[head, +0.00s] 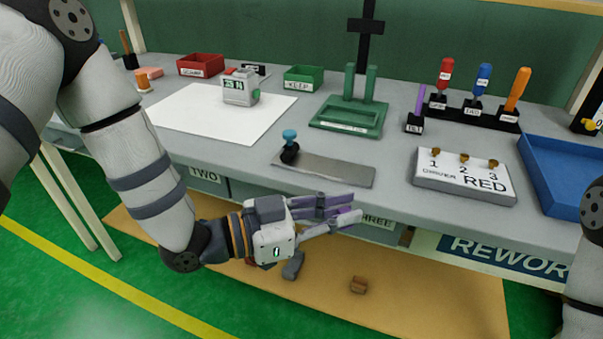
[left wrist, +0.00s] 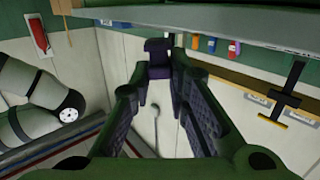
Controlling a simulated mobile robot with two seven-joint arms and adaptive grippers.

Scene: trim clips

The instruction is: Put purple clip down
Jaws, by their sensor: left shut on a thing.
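My left gripper (head: 338,212) is in front of the bench's front edge, by the drawer marked THREE, pointing right. It is shut on the purple clip (head: 343,211), of which only a small part shows between the fingers. In the left wrist view the purple clip (left wrist: 158,52) sits at the fingertips, between the two finger pads. The clip is clear of the bench top, and I cannot tell its full shape. My right gripper is not in view; only part of my right arm shows at the right edge.
The bench carries a grey plate with a blue-topped knob (head: 289,140), a green stand (head: 350,118), a labelled block (head: 464,178), a blue tray (head: 562,205), red (head: 200,65) and green (head: 304,77) bins. A small brown piece (head: 358,285) lies on the tan mat (head: 440,292) below.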

